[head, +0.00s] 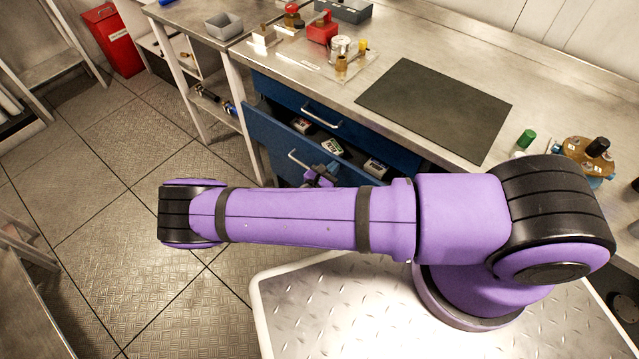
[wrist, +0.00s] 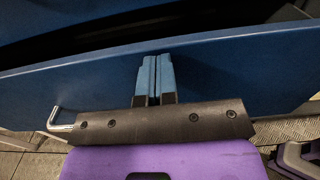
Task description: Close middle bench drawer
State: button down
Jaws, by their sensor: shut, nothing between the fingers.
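The middle bench drawer (head: 268,136) is blue and stands pulled out below the closed top drawer (head: 290,96). Small boxes (head: 332,146) show inside it. Its metal bar handle (head: 298,160) is on the front panel. In the wrist view the blue drawer front (wrist: 230,75) spans the picture, with the handle (wrist: 56,122) at the left. My gripper (wrist: 155,62) is shut and empty, its blue fingertips at the drawer front near the top edge. I cannot tell whether they touch it. In the head view my arm hides most of the gripper.
The metal bench top (head: 420,45) carries a dark mat (head: 435,105), a red container (head: 322,28) and a green-capped item (head: 526,139). A side table (head: 190,14) with legs stands left of the drawers. The tiled floor (head: 110,190) at the left is clear.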

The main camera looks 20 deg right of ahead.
jog(key=x, duration=0.8)
jog(key=shift+w+d, duration=0.2)
jog(key=shift+r, duration=0.2)
jog(key=v, duration=1.4)
jog(key=shift+s+a+f, duration=0.2)
jog(key=shift+s+a, duration=0.05)
